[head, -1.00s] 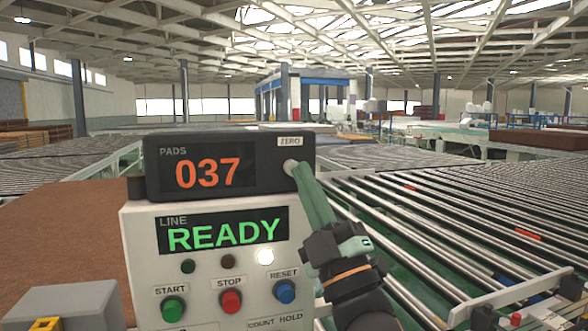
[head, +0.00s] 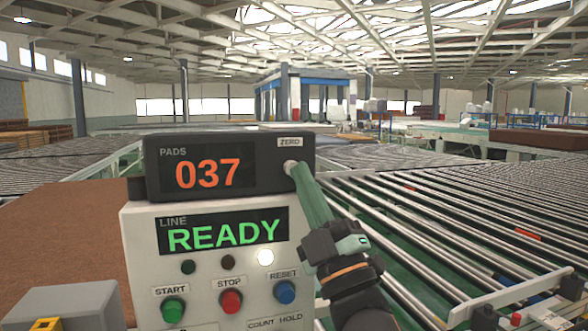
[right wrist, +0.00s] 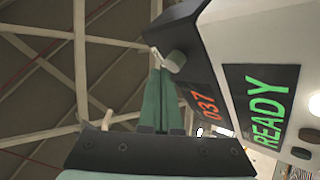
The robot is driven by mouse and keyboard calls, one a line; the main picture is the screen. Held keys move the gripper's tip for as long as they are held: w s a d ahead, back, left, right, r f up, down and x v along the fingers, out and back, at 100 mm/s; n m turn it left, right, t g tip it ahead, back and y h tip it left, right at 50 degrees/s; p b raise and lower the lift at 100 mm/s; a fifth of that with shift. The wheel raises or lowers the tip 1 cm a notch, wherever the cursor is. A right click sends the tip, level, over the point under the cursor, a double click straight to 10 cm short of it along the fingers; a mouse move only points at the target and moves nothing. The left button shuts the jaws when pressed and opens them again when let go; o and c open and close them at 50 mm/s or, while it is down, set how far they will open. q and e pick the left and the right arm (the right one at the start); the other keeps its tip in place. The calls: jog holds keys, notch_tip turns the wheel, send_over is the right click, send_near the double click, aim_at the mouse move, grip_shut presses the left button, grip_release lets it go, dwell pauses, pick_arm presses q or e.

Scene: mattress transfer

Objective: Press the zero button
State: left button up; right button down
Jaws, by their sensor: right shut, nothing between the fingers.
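The black counter box (head: 228,192) reads PADS 037 in orange and has a ZERO label at its upper right. The zero button (head: 290,166) is a small grey round piece below that label. My right gripper (head: 299,176) is shut and empty, its green fingertips at the button; I cannot tell whether they touch or press it. In the right wrist view, the gripper (right wrist: 161,75) points at the pale button (right wrist: 175,61) on the box's side. My left gripper is not in view.
Below the box, a white panel (head: 138,245) shows LINE READY in green, a lit white lamp (head: 265,257), and green START (head: 173,309), red STOP (head: 231,301) and blue RESET (head: 285,291) buttons. Roller conveyors (head: 450,220) lie to the right. A brown pad (head: 60,240) lies left.

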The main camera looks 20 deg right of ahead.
jog(key=shift+w, duration=0.9)
dwell(1.2)
jog(key=shift+s+f, duration=0.1)
jog(key=shift+s, duration=1.15)
jog(key=shift+s+d+p, duration=0.1)
jog(key=shift+s+p, duration=0.45)
jog(key=shift+s, duration=1.95)
